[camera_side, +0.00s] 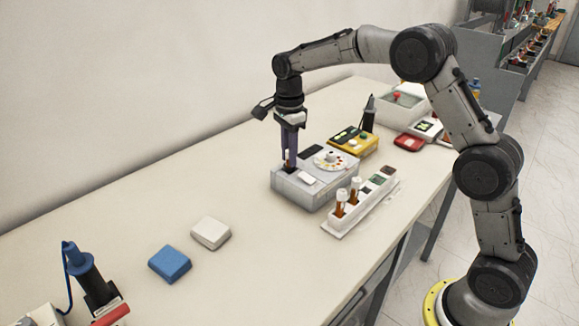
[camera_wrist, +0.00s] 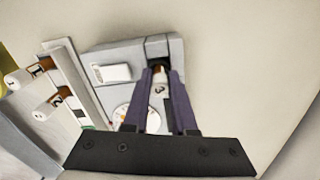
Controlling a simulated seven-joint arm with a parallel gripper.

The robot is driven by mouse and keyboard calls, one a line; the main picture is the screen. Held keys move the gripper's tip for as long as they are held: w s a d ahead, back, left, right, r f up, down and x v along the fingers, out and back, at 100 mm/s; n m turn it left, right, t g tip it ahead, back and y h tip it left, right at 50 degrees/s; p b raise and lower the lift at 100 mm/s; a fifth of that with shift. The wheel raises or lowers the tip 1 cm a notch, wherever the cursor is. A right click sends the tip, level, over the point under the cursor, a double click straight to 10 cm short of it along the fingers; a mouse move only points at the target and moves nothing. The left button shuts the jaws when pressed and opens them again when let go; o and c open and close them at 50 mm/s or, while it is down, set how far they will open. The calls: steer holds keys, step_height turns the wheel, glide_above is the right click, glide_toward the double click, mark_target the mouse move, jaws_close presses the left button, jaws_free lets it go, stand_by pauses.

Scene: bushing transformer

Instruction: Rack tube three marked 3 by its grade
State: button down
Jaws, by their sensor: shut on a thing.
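My gripper (camera_side: 289,150) points down over the left end of a grey tester box (camera_side: 309,187). In the wrist view its two purple fingers (camera_wrist: 160,78) are shut on tube three (camera_wrist: 161,89), which has a white cap marked 3 and a brown body. The tube's lower end is at the dark well in the box; how deep it sits is hidden. A white rack (camera_side: 336,228) stands in front of the box. Tube 1 (camera_wrist: 36,69) and tube 2 (camera_wrist: 53,105) stand upright in its near part. Farther along, the rack has green and dark red coloured patches.
The box top carries a round dial (camera_side: 330,158) and a white block (camera_side: 306,177). A yellow device (camera_side: 352,142) stands behind it. A white pad (camera_side: 211,232) and a blue pad (camera_side: 170,263) lie to the left. The table between is clear.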

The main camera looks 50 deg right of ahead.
step_height(320, 180, up, 10)
steer(key=shift+f, duration=0.1)
steer(key=shift+s+d, duration=0.1)
steer(key=shift+d, duration=0.1)
steer(key=s+d+f+m, duration=0.3)
steer(key=s+d+m, duration=0.2)
steer(key=s+d, duration=1.35)
steer(key=shift+w+d+f, duration=0.1)
steer(key=shift+w+f, duration=0.1)
steer(key=shift+f, duration=1.65)
steer(key=shift+w+d+f, duration=0.1)
steer(key=shift+w+f, duration=0.05)
steer(key=shift+f, duration=1.65)
steer(key=shift+f, duration=0.2)
